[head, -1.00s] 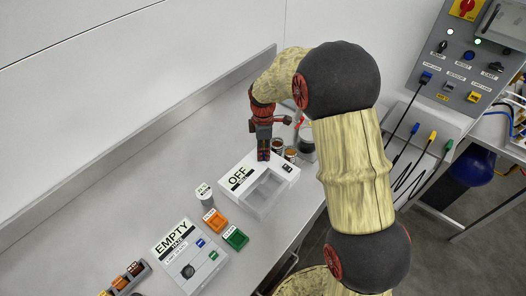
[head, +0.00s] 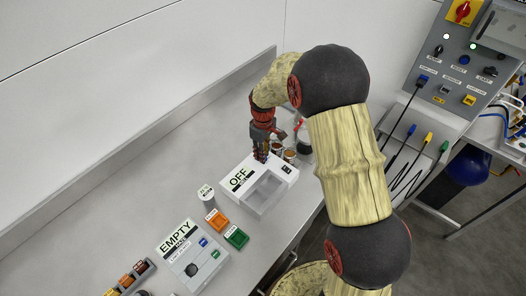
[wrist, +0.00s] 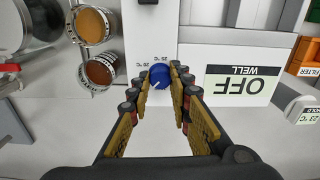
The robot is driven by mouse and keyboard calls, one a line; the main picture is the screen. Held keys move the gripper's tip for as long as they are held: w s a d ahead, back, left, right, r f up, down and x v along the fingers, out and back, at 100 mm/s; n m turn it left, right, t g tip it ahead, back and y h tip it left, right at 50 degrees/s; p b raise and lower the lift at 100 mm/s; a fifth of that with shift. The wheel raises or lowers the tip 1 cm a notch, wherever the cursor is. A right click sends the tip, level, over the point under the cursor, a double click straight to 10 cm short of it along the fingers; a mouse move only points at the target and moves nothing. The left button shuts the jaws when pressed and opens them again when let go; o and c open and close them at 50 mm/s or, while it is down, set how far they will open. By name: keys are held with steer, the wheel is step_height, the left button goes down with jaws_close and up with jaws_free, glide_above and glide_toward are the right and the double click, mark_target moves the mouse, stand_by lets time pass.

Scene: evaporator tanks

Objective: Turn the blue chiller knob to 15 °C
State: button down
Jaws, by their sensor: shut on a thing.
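The blue chiller knob (wrist: 158,77) sits on a white panel in the wrist view, with small °C labels printed around it. A pale pointer mark shows on the knob, but the exact setting is too small to read. My gripper (wrist: 160,84) is shut on the knob, one finger on each side.
Jars with amber contents (wrist: 92,26) stand close beside the gripper. Orange (head: 217,218) and green (head: 236,237) blocks, a small labelled cylinder (head: 206,194) and a panel marked EMPTY (head: 190,262) lie nearer. A grey control panel (head: 470,65) stands at right.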

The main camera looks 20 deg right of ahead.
steer(key=shift+m+p, duration=0.4)
steer(key=shift+m, duration=1.2)
steer(key=c, duration=1.6)
jaws_free()
steer(key=shift+c, duration=0.2)
step_height(320, 180, up, 12)
steer(key=shift+m, duration=0.3)
